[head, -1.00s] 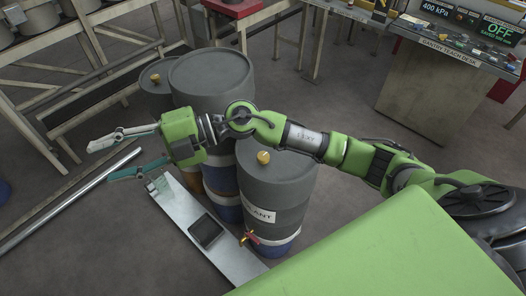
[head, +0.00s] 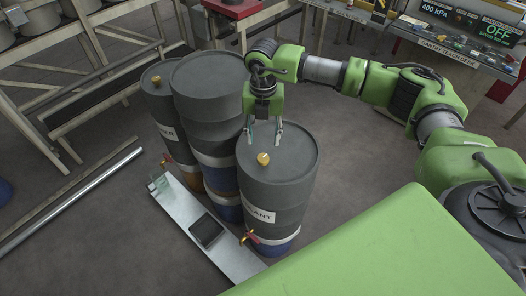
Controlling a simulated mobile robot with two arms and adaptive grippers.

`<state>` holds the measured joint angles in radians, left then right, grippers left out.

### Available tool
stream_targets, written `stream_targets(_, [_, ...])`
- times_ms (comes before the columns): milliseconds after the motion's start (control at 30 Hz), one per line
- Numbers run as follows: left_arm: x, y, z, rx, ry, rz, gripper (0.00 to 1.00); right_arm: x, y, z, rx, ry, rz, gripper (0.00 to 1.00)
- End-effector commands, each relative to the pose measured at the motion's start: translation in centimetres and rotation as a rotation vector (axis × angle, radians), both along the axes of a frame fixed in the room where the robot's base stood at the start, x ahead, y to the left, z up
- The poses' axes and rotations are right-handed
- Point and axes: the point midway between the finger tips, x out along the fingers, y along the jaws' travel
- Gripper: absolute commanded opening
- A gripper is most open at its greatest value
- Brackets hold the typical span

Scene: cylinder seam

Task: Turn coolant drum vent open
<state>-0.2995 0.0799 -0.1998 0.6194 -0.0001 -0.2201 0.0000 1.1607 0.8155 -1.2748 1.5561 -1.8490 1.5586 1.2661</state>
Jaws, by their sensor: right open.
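The coolant drum (head: 296,172) stands upright nearest to me, dark grey with a blue and white lower part and a label of which "ANT" can be read. Its yellow vent (head: 263,159) sits on the left of the drum's top. A tap with a red handle (head: 249,237) is low on its front. My right gripper (head: 264,143) points down over the drum's top, open and empty. Its fingertips are just behind the vent in the picture, one to each side; I cannot tell their exact height. My left gripper is out of view.
A large drum (head: 210,80) and a smaller drum (head: 155,95) with its own yellow vent (head: 155,79) stand behind left. A pale metal channel (head: 185,215) carrying a dark tray (head: 207,231) runs along the drums' front. A bench desk (head: 460,60) stands at the back right.

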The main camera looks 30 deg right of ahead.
Motion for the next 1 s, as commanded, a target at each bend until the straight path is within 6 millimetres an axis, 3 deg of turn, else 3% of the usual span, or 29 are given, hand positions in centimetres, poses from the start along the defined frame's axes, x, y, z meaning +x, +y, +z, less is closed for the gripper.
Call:
stream_targets(200, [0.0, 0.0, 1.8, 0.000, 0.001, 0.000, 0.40, -0.1, 0.1, -4.5, 0.002, 0.005, 0.001, 0.44])
stream_targets(400, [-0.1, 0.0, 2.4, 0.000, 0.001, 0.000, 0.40, -0.1, 0.1, -7.5, 0.002, 0.003, 0.002, 0.44])
stream_targets(600, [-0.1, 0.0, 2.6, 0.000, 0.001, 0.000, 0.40, -0.1, 0.1, -8.7, 0.002, 0.001, 0.003, 0.44])
stream_targets(833, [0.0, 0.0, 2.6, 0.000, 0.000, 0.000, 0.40, -0.1, 0.1, -8.8, 0.003, 0.001, 0.004, 0.44])
stream_targets(867, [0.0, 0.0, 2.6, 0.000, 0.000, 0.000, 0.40, -0.1, 0.1, -8.8, 0.003, 0.001, 0.003, 0.41])
stream_targets(1000, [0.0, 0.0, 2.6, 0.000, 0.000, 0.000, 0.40, 0.0, 0.1, -8.7, 0.003, 0.001, 0.003, 0.05])
